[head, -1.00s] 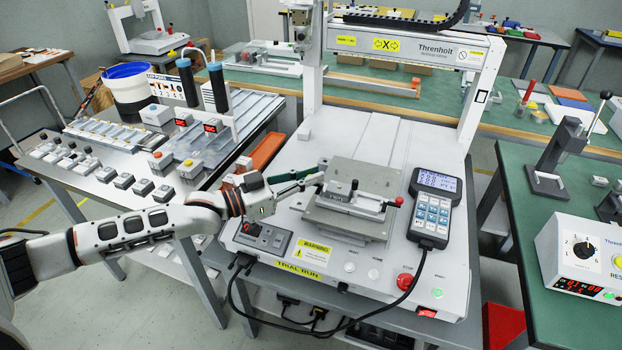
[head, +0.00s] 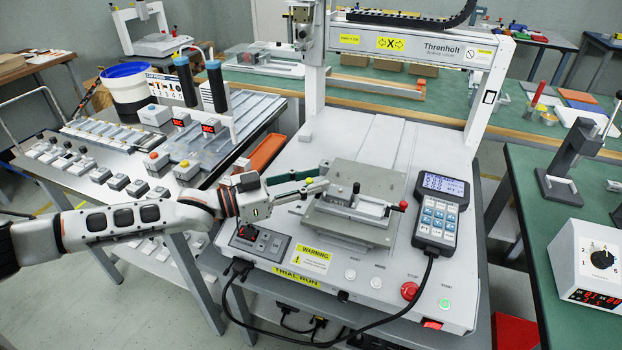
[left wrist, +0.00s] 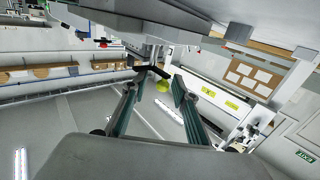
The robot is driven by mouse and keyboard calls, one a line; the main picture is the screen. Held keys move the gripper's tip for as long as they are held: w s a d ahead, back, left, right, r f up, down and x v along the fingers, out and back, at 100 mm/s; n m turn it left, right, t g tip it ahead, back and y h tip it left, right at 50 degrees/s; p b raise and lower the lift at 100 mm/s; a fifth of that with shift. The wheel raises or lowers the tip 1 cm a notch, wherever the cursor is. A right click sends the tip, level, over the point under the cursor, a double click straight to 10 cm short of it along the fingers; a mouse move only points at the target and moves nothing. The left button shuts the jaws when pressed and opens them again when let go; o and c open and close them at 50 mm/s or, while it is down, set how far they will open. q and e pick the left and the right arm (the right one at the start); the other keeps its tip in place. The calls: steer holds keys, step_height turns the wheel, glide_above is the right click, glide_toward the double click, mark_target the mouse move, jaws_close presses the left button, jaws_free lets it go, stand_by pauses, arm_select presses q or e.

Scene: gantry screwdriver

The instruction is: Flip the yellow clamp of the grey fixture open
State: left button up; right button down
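The grey fixture (head: 347,227) sits on the deck of the gantry screwdriver machine. Its top carries a light grey block, a black knob and a bar ending in a red knob (head: 403,206). A small yellow part, which looks like the yellow clamp (head: 318,186), shows at the fixture's upper left, beside my left fingertips. My left gripper (head: 322,180) reaches in from the left with its fingers at that edge. In the left wrist view its fingers stand apart, with a yellow piece (left wrist: 163,87) showing between the tips. Contact cannot be told. My right gripper is out of view.
A handheld control pendant (head: 440,210) stands right of the fixture. A red stop button (head: 409,291) and a switch panel (head: 262,242) lie along the machine's front. The gantry post (head: 312,80) rises behind my left gripper. A green table (head: 560,210) stands at the right.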

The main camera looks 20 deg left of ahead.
arm_select(q)
steer(key=shift+a, duration=0.15)
steer(key=shift+a, duration=0.1)
steer(key=v, duration=1.1)
steer(key=shift+s+a, duration=0.25)
steer(key=shift+s, duration=0.1)
